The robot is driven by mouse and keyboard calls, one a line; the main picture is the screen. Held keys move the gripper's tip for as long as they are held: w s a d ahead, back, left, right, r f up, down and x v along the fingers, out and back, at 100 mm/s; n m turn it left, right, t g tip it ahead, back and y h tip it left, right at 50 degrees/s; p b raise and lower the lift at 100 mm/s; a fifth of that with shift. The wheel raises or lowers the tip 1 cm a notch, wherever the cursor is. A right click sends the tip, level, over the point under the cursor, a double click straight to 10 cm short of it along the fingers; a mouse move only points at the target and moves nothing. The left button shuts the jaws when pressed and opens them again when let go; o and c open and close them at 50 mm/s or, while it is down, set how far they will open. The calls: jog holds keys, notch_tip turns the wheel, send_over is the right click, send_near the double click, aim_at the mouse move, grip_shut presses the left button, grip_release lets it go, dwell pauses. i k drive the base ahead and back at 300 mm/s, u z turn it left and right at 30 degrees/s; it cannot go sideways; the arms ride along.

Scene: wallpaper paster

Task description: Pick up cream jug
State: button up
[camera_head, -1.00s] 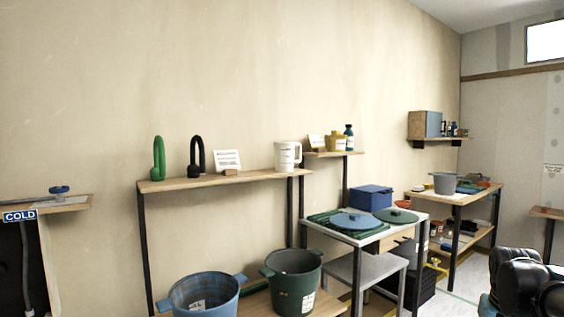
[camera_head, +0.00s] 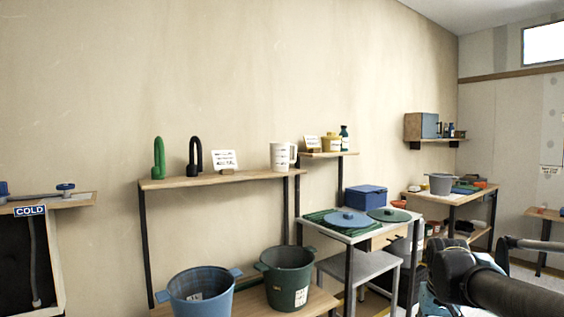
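The cream jug (camera_head: 283,157) stands upright on the right end of a long wooden shelf. It is cream-white with a handle on its right side and a small label on its front. Nothing covers it. Dark links of my arm show at the lower right, well to the right of and below the jug. My gripper itself is not in view.
Blue (camera_head: 203,293) and green (camera_head: 287,278) buckets stand below. A table with lids (camera_head: 348,219) stands between my arm and the shelf.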

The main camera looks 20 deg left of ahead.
aim_at(280, 161)
jog(key=i, duration=1)
